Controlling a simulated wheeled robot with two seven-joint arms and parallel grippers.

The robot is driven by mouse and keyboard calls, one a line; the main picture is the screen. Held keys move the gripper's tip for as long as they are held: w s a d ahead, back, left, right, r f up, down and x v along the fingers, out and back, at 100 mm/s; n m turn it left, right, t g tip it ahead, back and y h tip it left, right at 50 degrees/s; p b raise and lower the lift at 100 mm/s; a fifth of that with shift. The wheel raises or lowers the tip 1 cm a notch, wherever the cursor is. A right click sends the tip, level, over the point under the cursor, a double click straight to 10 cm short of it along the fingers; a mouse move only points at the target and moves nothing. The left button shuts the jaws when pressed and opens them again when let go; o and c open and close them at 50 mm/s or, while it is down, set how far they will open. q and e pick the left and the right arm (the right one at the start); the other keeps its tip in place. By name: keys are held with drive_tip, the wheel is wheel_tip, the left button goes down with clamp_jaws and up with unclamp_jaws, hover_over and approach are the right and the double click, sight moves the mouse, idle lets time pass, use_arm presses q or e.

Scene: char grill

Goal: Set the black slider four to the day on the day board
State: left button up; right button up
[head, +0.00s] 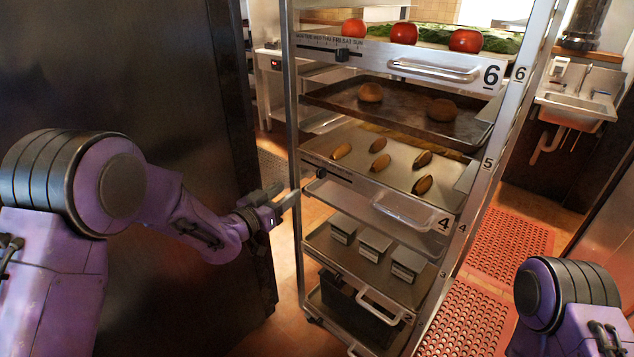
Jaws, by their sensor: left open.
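The black slider four (321,172) is a small dark knob on a scale along the left front edge of the tray marked 4 (419,214). The markings on that scale are too small to read. My left gripper (286,193) is open and empty, left of the rack and a little left of and below this slider, apart from it. My right gripper is out of view; only part of the right arm shows at the lower right. I cannot make out a separate day board.
A metal rack (294,150) holds several numbered trays. The tray marked 6 (470,86) bears a day strip, MON to SUN, and its own black slider (342,55). Pull handles (434,70) stick out in front. A dark panel (150,80) stands at left.

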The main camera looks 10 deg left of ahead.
sight(319, 175)
use_arm(q)
drive_tip(key=shift+m+g+h, duration=0.4)
drive_tip(key=shift+m+h, duration=0.3)
drive_tip(key=p+x, duration=0.1)
drive_tip(key=x, duration=0.5)
drive_tip(key=d+p+x, duration=0.1)
drive_tip(key=x, duration=0.2)
drive_tip(key=shift+d+r+p, duration=0.2)
drive_tip(key=shift+r+p, duration=0.1)
drive_tip(key=shift+w+d+f, duration=0.1)
drive_tip(key=shift+w+d, duration=0.2)
drive_tip(key=shift+w, duration=0.35)
clamp_jaws()
drive_tip(key=shift+s+d, duration=0.1)
